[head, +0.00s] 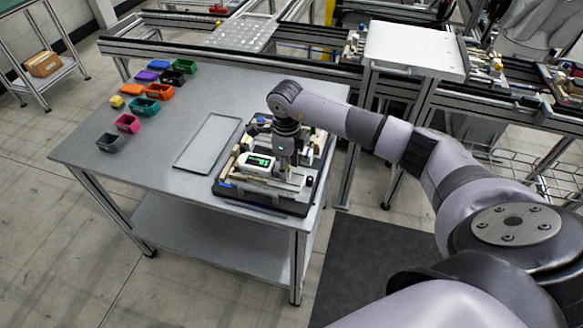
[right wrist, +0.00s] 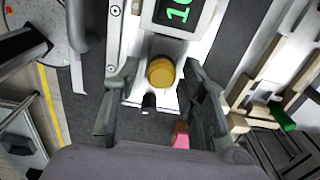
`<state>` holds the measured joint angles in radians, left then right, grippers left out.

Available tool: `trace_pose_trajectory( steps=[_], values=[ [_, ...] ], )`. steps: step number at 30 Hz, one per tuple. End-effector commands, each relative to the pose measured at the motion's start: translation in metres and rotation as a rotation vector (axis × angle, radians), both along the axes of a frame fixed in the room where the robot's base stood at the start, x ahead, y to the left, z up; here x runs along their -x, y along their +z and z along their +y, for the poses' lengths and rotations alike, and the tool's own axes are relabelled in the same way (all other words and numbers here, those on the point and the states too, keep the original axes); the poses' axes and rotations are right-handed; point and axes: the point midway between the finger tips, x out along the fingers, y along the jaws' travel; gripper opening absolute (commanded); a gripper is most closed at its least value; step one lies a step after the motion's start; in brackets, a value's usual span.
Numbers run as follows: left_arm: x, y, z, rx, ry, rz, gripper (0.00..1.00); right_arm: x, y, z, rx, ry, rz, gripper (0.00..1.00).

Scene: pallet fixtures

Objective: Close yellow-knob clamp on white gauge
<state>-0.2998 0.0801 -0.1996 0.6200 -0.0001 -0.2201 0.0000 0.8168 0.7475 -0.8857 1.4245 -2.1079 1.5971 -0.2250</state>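The white gauge (head: 258,161) with a green display sits on a black pallet fixture (head: 262,200) at the table's right end. In the right wrist view its dark display with green digits (right wrist: 179,11) shows at the top. The yellow knob (right wrist: 160,71) of the clamp is just below the display. My right gripper (right wrist: 162,78) is open, with one finger on each side of the knob and visible gaps between. In the head view my right gripper (head: 287,163) points down over the fixture and hides part of it. My left gripper is out of view.
Wooden and green pieces (right wrist: 283,116) stand on the right in the wrist view, and a pink piece (right wrist: 181,135) lies near the right finger. A flat grey tray (head: 208,143) and several coloured bins (head: 145,105) occupy the table's left. Rails run behind.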

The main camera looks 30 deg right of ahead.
Motion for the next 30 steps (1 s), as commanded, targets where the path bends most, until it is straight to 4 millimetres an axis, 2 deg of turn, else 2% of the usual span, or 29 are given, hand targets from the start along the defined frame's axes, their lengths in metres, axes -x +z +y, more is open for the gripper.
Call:
trace_pose_trajectory(
  steps=[3,24,30],
  values=[
    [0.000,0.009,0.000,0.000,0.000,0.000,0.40,0.000,0.013,0.000,0.001,0.000,-0.001,0.38],
    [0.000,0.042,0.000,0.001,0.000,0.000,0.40,0.000,0.069,0.000,0.000,0.001,0.000,0.38],
    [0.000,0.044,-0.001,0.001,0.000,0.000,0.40,0.000,0.073,0.000,0.000,0.000,0.001,0.38]
  ],
)
